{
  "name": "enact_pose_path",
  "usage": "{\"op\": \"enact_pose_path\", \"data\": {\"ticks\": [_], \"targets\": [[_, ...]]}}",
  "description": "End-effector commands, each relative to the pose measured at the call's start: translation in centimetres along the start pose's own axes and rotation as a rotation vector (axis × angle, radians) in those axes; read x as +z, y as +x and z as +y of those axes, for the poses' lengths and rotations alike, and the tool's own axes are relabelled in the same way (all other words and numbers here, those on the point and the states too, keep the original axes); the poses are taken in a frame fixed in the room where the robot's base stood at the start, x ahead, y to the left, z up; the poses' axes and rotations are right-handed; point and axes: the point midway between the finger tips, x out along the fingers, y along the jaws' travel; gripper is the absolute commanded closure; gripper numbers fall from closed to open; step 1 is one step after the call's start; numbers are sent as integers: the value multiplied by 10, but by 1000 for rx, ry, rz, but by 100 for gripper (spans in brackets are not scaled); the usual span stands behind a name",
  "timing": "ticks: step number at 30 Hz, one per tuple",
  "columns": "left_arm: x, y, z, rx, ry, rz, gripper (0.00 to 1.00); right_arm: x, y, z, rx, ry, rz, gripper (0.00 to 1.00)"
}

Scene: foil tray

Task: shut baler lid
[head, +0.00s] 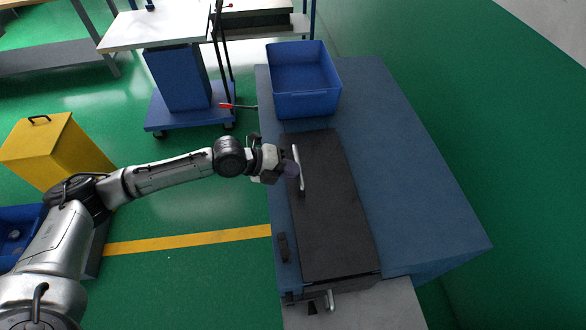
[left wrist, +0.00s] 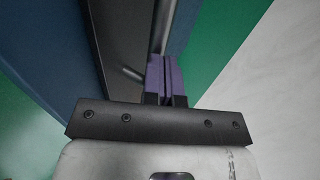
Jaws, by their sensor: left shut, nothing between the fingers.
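The baler (head: 425,215) is a long blue body with a dark lid (head: 335,235) lying along its left part. The lid looks about flat on the body; I cannot tell if a gap remains under it. A silver bar handle (head: 299,170) stands on the lid near its left edge and also shows in the left wrist view (left wrist: 163,25). My left gripper (head: 291,167) is at the lid's left edge beside the handle. Its purple fingers (left wrist: 164,78) are shut and empty, close to the handle; contact is unclear. My right gripper is out of view.
A blue bin (head: 305,95) stands on the far end of the baler. A red-tipped lever (head: 235,106) sticks out left. A silver latch (head: 329,299) is at the near end. A yellow box (head: 60,155) stands left. Green floor between is clear.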

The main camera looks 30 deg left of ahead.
Motion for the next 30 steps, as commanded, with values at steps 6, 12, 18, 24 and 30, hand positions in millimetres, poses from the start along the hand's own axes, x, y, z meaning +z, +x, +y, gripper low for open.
{"op": "enact_pose_path", "data": {"ticks": [6,12,18,24,30], "targets": [[0,0,2,0,0,0,100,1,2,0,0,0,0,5],[0,0,2,0,0,0,100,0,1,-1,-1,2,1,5],[0,-2,-1,0,0,-1,100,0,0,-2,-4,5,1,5],[1,-20,-22,0,2,-3,100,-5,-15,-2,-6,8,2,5],[1,-51,-16,6,0,-5,100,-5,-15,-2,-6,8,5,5]]}}
